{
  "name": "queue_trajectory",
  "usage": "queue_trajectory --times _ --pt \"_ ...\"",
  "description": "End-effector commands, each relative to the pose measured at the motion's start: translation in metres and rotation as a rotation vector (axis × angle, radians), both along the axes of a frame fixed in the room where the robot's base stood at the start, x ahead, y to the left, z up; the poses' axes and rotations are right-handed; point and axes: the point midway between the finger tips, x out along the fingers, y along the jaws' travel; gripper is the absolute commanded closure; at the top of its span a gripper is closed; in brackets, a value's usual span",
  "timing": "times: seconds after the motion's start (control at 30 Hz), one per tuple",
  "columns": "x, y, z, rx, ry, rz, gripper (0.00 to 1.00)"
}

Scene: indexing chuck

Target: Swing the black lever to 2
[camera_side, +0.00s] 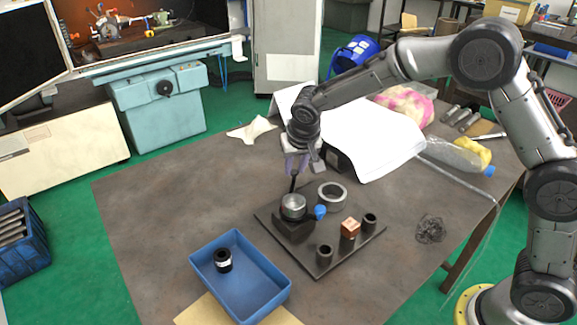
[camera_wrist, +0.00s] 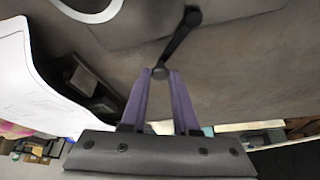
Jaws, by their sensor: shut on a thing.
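The black lever (camera_side: 293,185) rises from the round metal chuck (camera_side: 293,207) on its dark block. In the wrist view the lever (camera_wrist: 178,44) runs from its hub at the top down to a round knob between my fingertips. My gripper (camera_side: 295,172) points down over the chuck, its purple fingers at the lever's top end. In the wrist view my gripper (camera_wrist: 160,75) is shut on the lever's knob. The number marks cannot be made out in either view. A blue knob (camera_side: 320,212) sits at the chuck's right side.
A blue tray (camera_side: 205,266) holding a black part (camera_side: 223,260) stands at front left. White paper lies behind. The table's left side is clear.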

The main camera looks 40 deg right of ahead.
Motion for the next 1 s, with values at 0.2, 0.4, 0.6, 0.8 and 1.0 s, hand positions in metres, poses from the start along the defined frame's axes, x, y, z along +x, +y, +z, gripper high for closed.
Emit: queue_trajectory --times 0.2,0.4,0.6,0.8,1.0 --pt "-0.010 -0.006 0.001 0.000 -0.001 -0.204 1.00" --pt "-0.021 -0.011 0.001 0.002 -0.001 -0.388 1.00" --pt "-0.029 -0.013 0.001 0.002 -0.002 -0.543 1.00" --pt "-0.036 -0.014 0.001 0.003 -0.001 -0.654 1.00" --pt "-0.040 -0.014 0.001 0.003 -0.002 -0.715 1.00"
